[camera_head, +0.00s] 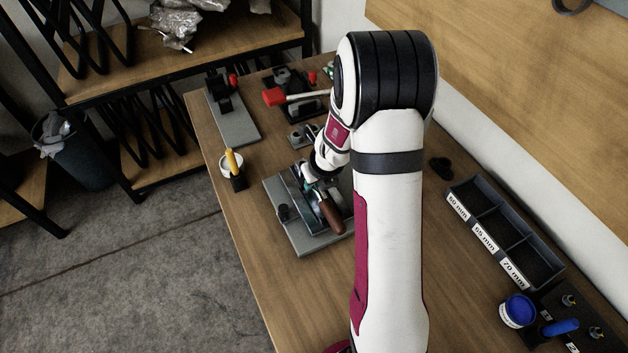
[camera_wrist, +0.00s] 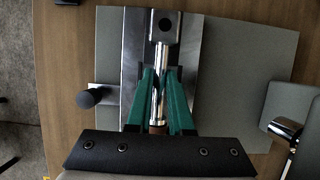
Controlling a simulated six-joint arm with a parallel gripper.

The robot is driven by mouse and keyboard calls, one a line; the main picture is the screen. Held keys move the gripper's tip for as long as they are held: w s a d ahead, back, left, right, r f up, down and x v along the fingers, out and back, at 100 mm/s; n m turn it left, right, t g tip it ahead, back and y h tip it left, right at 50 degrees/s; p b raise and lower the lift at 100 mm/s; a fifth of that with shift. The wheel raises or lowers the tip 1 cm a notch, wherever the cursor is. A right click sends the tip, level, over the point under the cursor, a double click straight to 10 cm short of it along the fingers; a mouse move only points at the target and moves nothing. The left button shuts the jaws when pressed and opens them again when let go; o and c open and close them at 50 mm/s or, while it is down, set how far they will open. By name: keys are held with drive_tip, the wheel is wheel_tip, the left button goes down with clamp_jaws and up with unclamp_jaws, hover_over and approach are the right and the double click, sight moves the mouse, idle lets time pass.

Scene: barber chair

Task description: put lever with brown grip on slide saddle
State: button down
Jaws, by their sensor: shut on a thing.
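The lever with the brown grip (camera_head: 328,214) shows in the head view over a grey fixture, its grip pointing to the lower right. In the wrist view its chrome rod (camera_wrist: 159,88) runs up to a dark end block with a round hole. My gripper (camera_wrist: 160,80) has green fingers shut on the rod; the brown grip shows only as a sliver behind them. The slide saddle, a steel piece (camera_wrist: 131,50) on the grey base plate, lies beneath the lever. I cannot tell whether the end block touches it. My arm hides part of the fixture in the head view.
A black knob (camera_wrist: 88,98) stands at the saddle's left. A white cup with a yellow handle (camera_head: 233,162), a red-handled clamp (camera_head: 275,97) and a grey plate with a black fixture (camera_head: 235,122) stand beyond. A labelled black tray (camera_head: 505,232) lies right.

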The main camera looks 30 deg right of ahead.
sight(323, 199)
drive_tip(key=c, duration=0.8)
unclamp_jaws()
drive_tip(key=shift+f, duration=0.1)
drive_tip(key=v, duration=1.2)
drive_tip(key=s+a+r+n+g, duration=0.1)
drive_tip(key=s+a+n, duration=0.4)
drive_tip(key=n, duration=0.5)
drive_tip(key=s+a+r+n+g+y, duration=0.1)
drive_tip(key=s+a+n, duration=0.4)
drive_tip(key=s+n, duration=0.5)
drive_tip(key=s+a+r+n+g, duration=0.2)
drive_tip(key=s+a+r+n, duration=0.2)
drive_tip(key=s+n, duration=0.4)
drive_tip(key=shift+s+a+r+n+g+y, duration=0.1)
drive_tip(key=shift+s+a+n+g+y, duration=0.2)
drive_tip(key=shift+n, duration=0.35)
drive_tip(key=shift+w+a+r+n+y, duration=0.1)
drive_tip(key=shift+a+n, duration=0.3)
drive_tip(key=shift+n, duration=0.25)
